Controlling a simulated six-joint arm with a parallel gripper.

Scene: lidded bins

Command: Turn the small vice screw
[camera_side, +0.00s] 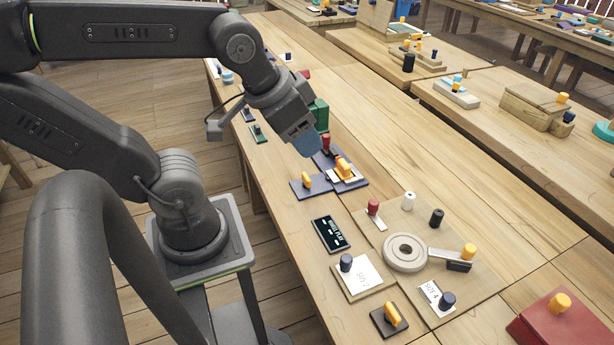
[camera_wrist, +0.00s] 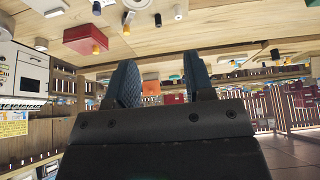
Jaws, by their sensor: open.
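My gripper (camera_side: 308,146) hangs over the left part of the long wooden bench, with its blue fingers pointing down. In the wrist view the two fingers (camera_wrist: 158,62) stand apart with nothing between them. Just beyond the fingers in the side view is a dark blue fixture (camera_side: 349,184) with an orange knob (camera_side: 344,166) on a pale plate. A red knob (camera_side: 326,142) stands close to the fingertips; whether they touch cannot be told. A green block (camera_side: 319,113) is partly hidden behind my wrist. I cannot tell which piece is the small vice.
Nearer on the bench are a blue plate with an orange handle (camera_side: 307,182), a black sign (camera_side: 331,234), a grey ring (camera_side: 405,251) on a board and a red box (camera_side: 566,322). Several upright knobs stand around the ring. The bench right of the blue fixture is mostly clear.

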